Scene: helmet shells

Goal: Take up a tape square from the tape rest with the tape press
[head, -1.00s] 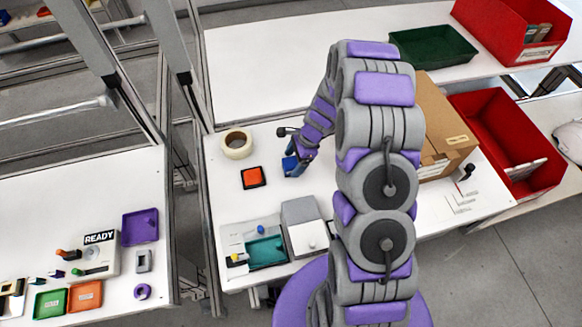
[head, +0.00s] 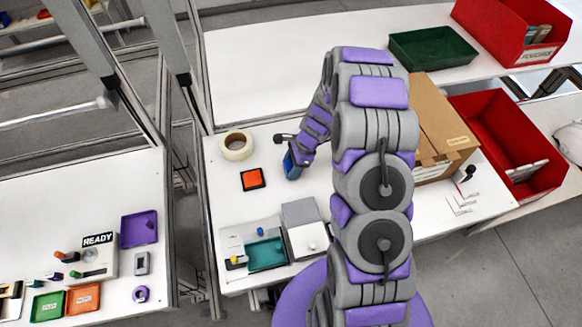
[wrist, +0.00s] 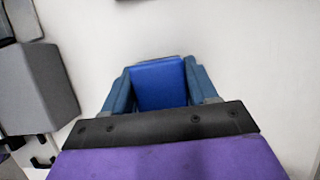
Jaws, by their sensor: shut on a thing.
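My gripper (head: 292,166) is shut on a blue block, which I take to be the tape press. In the wrist view the block's bright blue face (wrist: 158,84) sits between the two dark blue fingers. An orange square in a black frame, seemingly the tape rest (head: 252,179), lies flat on the white table to the left of my gripper in the head view. My gripper is apart from it. The press's underside is hidden, and I cannot tell single tape squares on the rest.
A cream tape roll (head: 237,146) lies behind the orange square. A grey box (head: 303,228) and a teal tray (head: 266,253) stand in front. A cardboard box (head: 440,125) and a red bin (head: 515,150) are at the right.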

